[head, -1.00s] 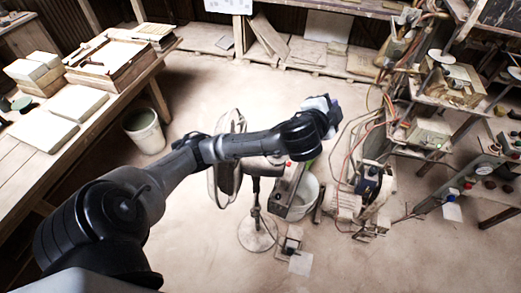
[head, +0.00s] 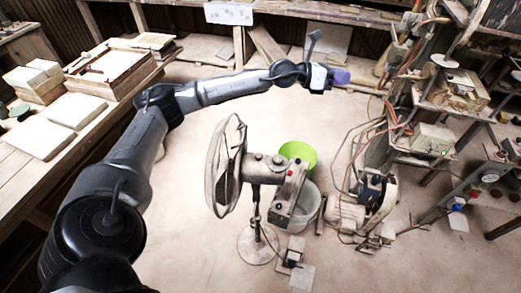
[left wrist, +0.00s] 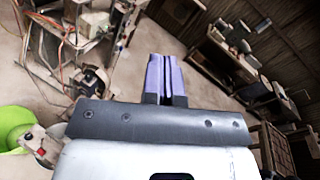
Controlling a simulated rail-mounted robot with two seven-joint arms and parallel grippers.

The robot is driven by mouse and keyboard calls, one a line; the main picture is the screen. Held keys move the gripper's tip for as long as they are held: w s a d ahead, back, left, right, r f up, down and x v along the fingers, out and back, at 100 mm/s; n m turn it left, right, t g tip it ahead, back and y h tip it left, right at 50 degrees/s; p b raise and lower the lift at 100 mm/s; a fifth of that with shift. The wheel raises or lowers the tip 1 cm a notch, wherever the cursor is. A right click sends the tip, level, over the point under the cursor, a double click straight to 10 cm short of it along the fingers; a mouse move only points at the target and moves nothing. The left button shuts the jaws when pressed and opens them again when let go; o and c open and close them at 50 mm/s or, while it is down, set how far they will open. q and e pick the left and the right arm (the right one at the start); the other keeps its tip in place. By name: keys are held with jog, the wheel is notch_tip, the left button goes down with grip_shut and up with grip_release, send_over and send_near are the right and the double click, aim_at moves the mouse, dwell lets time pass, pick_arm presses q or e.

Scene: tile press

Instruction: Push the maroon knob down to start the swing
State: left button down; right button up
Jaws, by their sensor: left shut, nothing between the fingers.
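A pedestal fan (head: 226,170) stands on the floor at the middle of the head view, its cage facing left. Small knobs (head: 277,160) rise from the top of its motor housing; I cannot make out a maroon colour on them. A control box (head: 288,196) with a small red spot sits on the fan's right side. My left gripper (head: 342,76), with purple fingers, is beyond and to the upper right of the fan, touching nothing. In the left wrist view its fingers (left wrist: 166,80) are together and empty. My right gripper is not in view.
A green bucket (head: 299,152) and a pale bucket (head: 309,207) stand behind the control box. A compressor (head: 370,195) with hoses and a cluttered rack are at right. A wooden workbench (head: 60,180) is at left. Open floor lies between bench and fan.

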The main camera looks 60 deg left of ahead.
pick_arm(q)
notch_tip(320, 180, down, 6)
jog(key=s+a+f+m+g+y, duration=0.1)
jog(key=a+m+g, duration=0.1)
jog(key=g, duration=0.2)
jog(key=m+g+y, duration=0.5)
jog(key=m+g, duration=0.1)
jog(key=g, duration=0.8)
send_over(260, 154)
jog(key=w, duration=0.3)
jog(key=w+a+x, duration=0.1)
jog(key=w+x, duration=0.1)
jog(key=x, duration=0.8)
jog(key=shift+s+a, duration=0.1)
jog(key=shift+s, duration=0.1)
jog(key=shift+f, duration=0.1)
jog(key=p+x, duration=0.2)
jog(key=x, duration=1)
jog(key=shift+a+f, duration=0.15)
jog(key=shift+f, duration=0.1)
jog(key=shift+s+f+p, duration=0.1)
jog(key=shift+f+p, duration=0.2)
jog(key=shift+f, duration=0.4)
